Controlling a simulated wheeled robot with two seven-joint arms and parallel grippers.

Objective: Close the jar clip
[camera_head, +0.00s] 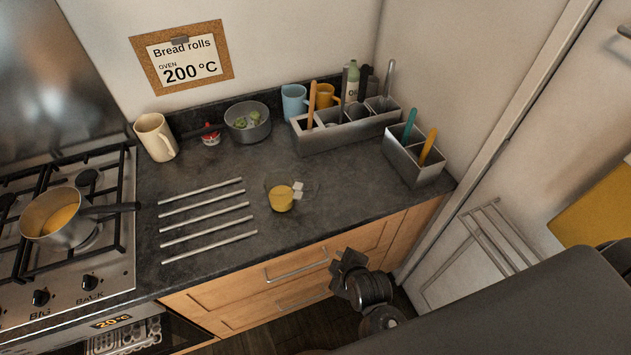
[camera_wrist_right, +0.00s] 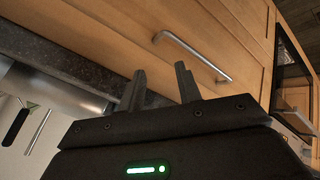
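A small glass jar (camera_head: 281,200) with yellow contents stands on the dark worktop, right of the metal bars. A clear lid (camera_head: 305,189) with a pale clip part (camera_head: 297,189) seems to stick out from its right side; the exact clip position is too small to tell. My right gripper (camera_head: 347,262) is in front of the drawers, below and to the right of the jar, and touches nothing. The right wrist view shows its two fingers (camera_wrist_right: 159,70) apart with nothing between them. My left gripper is out of view.
Several metal bars (camera_head: 207,221) lie left of the jar. A pot (camera_head: 248,122), a blue mug (camera_head: 294,102) and utensil holders (camera_head: 346,132) stand behind it. A hob with a pan (camera_head: 57,220) is at left. The worktop's front edge near the jar is clear.

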